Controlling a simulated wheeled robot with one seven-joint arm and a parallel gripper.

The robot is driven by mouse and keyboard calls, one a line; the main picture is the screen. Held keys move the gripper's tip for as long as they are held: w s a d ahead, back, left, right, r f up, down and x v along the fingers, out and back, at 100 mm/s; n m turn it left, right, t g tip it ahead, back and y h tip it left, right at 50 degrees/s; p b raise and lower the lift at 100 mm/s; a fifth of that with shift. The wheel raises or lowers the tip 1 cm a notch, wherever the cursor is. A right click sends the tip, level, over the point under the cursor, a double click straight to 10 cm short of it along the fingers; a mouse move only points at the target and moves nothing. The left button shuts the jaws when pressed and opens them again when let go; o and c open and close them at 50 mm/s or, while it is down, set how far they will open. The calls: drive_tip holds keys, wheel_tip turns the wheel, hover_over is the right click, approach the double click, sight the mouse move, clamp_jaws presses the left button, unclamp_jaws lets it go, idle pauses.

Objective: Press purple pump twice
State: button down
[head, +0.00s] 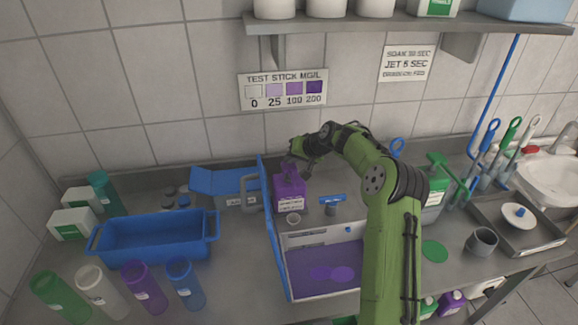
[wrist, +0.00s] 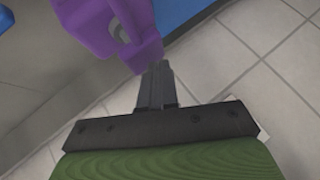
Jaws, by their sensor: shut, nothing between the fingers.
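The purple pump bottle (head: 289,192) stands upright on the steel counter, with a white label on its front. My gripper (head: 290,170) is right above its top, and it partly hides the pump head. I cannot tell from the head view whether they touch. In the wrist view, a purple part of the bottle (wrist: 95,20) lies just beyond the fingertips, with a grey round piece in it. My gripper (wrist: 157,68) shows there with its fingers together and nothing between them.
An open box with a blue side panel (head: 272,235) and purple floor stands in front of the bottle. A blue bin (head: 150,240) stands left. A green pump bottle (head: 436,190) stands right, behind my arm. A shelf (head: 400,24) hangs above.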

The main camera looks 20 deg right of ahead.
sight(292, 166)
drive_tip(key=shift+s+f+b, duration=0.1)
drive_tip(key=shift+f+b, duration=0.55)
drive_tip(key=shift+f, duration=0.35)
idle(0.4)
drive_tip(key=shift+r, duration=0.1)
drive_tip(key=shift+r+p, duration=1)
drive_tip(key=shift+r, duration=0.3)
drive_tip(key=shift+r, duration=0.1)
wheel_tip(292, 166, up, 5)
drive_tip(key=p, duration=0.4)
drive_tip(key=shift+r, duration=0.1)
drive_tip(key=shift+f, duration=0.2)
